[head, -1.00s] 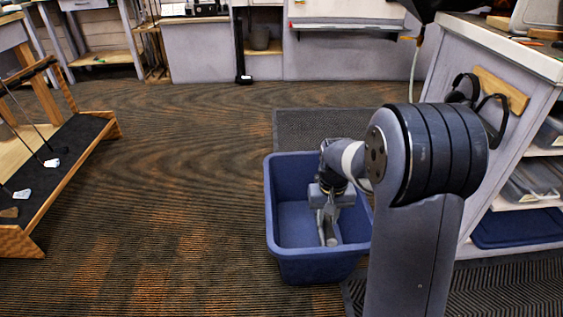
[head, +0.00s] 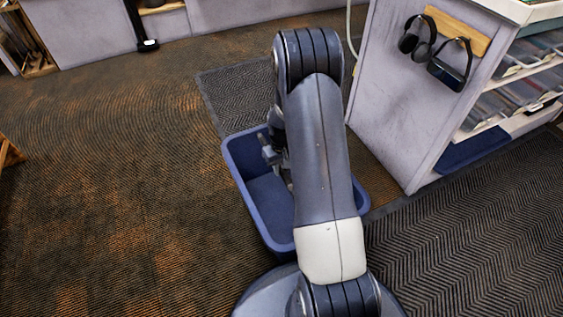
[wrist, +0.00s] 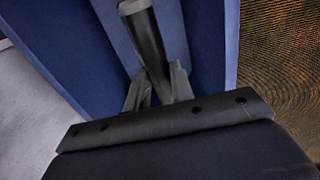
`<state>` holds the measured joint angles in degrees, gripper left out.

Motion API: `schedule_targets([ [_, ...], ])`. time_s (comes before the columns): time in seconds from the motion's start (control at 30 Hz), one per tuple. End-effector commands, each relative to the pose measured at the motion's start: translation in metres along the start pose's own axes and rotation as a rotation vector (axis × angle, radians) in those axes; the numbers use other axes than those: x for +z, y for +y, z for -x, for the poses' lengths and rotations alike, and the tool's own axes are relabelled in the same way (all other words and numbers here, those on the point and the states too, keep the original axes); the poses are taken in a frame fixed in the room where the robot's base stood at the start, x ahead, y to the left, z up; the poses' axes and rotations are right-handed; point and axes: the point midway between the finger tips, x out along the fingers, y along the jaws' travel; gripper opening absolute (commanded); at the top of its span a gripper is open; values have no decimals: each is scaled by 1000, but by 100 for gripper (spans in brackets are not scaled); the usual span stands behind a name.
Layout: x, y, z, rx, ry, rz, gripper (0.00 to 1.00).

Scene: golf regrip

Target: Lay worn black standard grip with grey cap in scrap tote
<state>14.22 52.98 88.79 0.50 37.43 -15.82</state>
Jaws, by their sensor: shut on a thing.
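The scrap tote (head: 238,178) is a deep blue open bin on the floor, partly hidden behind my arm in the head view. Its blue wall also shows in the wrist view (wrist: 212,50). My gripper (wrist: 157,88) is shut on the worn black grip (wrist: 149,45), which sticks out beyond the fingers with its grey cap (wrist: 132,7) at the far end. In the head view my gripper (head: 272,158) is over or inside the tote's opening, mostly hidden by my arm. I cannot tell whether the grip touches the tote floor.
A grey cabinet (head: 390,120) with headphones (head: 417,38) on its side and shelves of bins (head: 505,95) stands right of the tote. Dark ribbed mats (head: 470,235) lie around it. Carpet at the left (head: 110,180) is open.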

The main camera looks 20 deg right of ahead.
Motion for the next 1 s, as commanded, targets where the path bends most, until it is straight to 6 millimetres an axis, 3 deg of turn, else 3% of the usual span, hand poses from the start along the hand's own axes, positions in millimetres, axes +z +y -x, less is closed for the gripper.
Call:
schedule_targets([
  [0.27, 1, 3, -27, 0, 0, 1, 3],
  [1.0, 3, 3, -130, 0, 0, 1, 3],
])
